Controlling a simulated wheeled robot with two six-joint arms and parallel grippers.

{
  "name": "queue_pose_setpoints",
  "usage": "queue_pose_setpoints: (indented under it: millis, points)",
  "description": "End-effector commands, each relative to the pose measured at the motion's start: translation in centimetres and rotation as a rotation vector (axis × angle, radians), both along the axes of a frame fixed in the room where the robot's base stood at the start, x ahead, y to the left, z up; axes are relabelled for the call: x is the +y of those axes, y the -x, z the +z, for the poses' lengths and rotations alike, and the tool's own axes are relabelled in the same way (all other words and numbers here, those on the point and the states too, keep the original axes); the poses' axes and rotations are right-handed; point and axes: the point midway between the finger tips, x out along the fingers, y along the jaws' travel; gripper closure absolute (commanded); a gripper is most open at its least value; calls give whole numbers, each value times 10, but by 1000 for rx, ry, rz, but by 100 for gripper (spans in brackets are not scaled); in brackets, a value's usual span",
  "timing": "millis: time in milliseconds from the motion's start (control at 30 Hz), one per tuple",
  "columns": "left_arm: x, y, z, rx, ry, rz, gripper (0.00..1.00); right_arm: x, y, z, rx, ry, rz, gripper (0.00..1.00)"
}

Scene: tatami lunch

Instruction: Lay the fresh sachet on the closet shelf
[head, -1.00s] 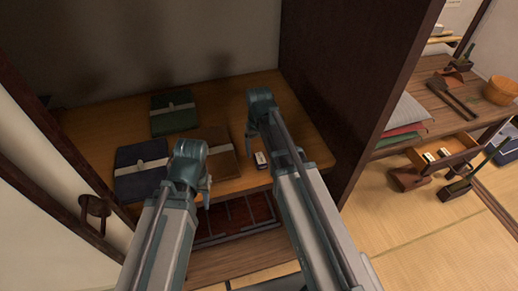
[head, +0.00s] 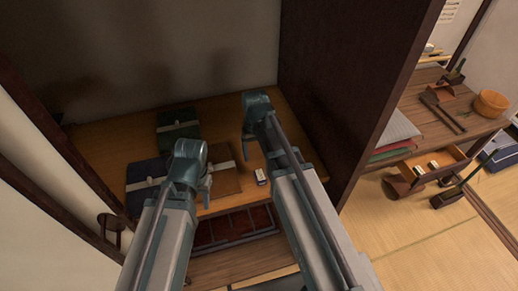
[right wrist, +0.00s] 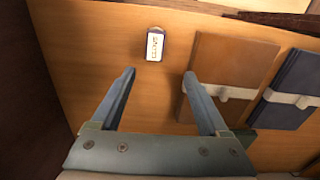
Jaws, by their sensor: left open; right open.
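A small white sachet with a dark border (head: 261,178) lies flat on the wooden closet shelf (head: 232,200), near its front edge. It also shows in the right wrist view (right wrist: 155,45), just beyond the fingertips and apart from them. My right gripper (right wrist: 158,77) is open and empty, with bare shelf between its fingers. In the head view my right gripper (head: 250,136) is over the shelf, behind the sachet. My left gripper (head: 206,186) is open, left of the sachet, in front of the folded cloths; its fingers are partly hidden.
Folded green (head: 178,128), brown (head: 226,181) and blue (head: 146,172) cloths with pale bands lie on the shelf. A dark partition (head: 345,90) stands to the right. Beyond it an open drawer (head: 463,158) holds small white items. A wooden tub (head: 490,103) stands on the bench.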

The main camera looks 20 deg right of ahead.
Motion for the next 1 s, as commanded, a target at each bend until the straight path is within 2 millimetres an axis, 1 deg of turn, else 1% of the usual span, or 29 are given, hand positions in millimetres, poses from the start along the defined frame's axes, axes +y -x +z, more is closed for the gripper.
queue_pose_setpoints:
  millis: [33, 67, 100, 200, 300, 400, 500, 1000]
  points:
    - [0, 0, 0, 0, 0, 0, 56, 18, 24, 0, 6, 8, 38, 22]
    - [0, 0, 0, 0, 0, 0, 56, 28, 36, 0, 10, 16, 61, 22]
    - [0, 0, 0, 0, 0, 0, 56, 41, 53, 0, 13, 27, 94, 22]
    - [0, 0, 0, 0, 0, 0, 56, 67, 93, 0, 24, 54, 169, 22]
    - [0, 0, 0, 0, 0, 0, 56, 83, 122, 1, 30, 76, 227, 22]
    - [0, 0, 0, 0, 0, 0, 56, 91, 139, 1, 34, 91, 260, 22]
    - [0, 0, 0, 0, 0, 0, 56, 94, 144, 1, 35, 97, 272, 22]
    - [0, 0, 0, 0, 0, 0, 56, 95, 142, 1, 35, 96, 271, 22]
